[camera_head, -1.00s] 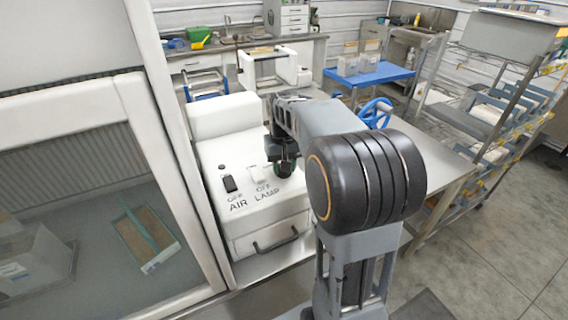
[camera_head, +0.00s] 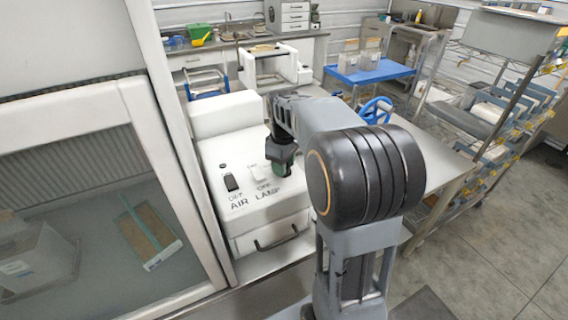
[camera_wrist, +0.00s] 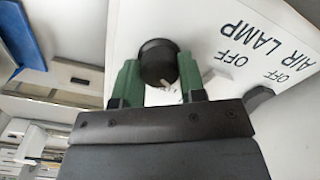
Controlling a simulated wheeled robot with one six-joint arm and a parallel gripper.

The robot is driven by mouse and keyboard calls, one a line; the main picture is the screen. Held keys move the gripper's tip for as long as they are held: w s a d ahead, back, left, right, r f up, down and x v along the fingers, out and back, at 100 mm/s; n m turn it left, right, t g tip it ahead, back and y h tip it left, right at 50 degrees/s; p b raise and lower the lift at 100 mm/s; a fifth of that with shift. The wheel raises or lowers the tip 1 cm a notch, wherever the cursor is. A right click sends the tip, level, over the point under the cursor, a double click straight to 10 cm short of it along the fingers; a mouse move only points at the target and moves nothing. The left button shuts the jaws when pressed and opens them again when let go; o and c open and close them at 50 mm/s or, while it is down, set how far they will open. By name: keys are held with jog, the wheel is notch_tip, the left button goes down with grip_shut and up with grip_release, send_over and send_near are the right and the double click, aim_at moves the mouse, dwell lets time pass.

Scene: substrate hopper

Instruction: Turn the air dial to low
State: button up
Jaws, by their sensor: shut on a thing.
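A black round dial (camera_wrist: 158,62) on the white control box (camera_head: 272,222) sits between the green fingers of my gripper (camera_wrist: 158,72), which is shut on it. In the head view my gripper (camera_head: 283,166) comes down on the box top, right of the switches, and hides the dial. No marking of the dial's setting is readable. A dark rocker switch (camera_head: 231,182) stands above the labels OFF and AIR. A white switch (camera_head: 258,172) stands above OFF and LAMP. The dark switch also shows partly at the right in the wrist view (camera_wrist: 259,97).
A glass-fronted cabinet with a white frame (camera_head: 165,150) stands close on the left. A steel table (camera_head: 430,165) with a blue wheel (camera_head: 376,110) lies to the right, with a shelf rack (camera_head: 480,110) beyond. Open floor is at lower right.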

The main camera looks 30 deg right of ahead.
jog(key=shift+n, duration=0.4)
jog(key=o, duration=0.9)
notch_tip(320, 180, up, 14)
jog(key=shift+f, duration=0.1)
dwell(0.4)
dwell(0.4)
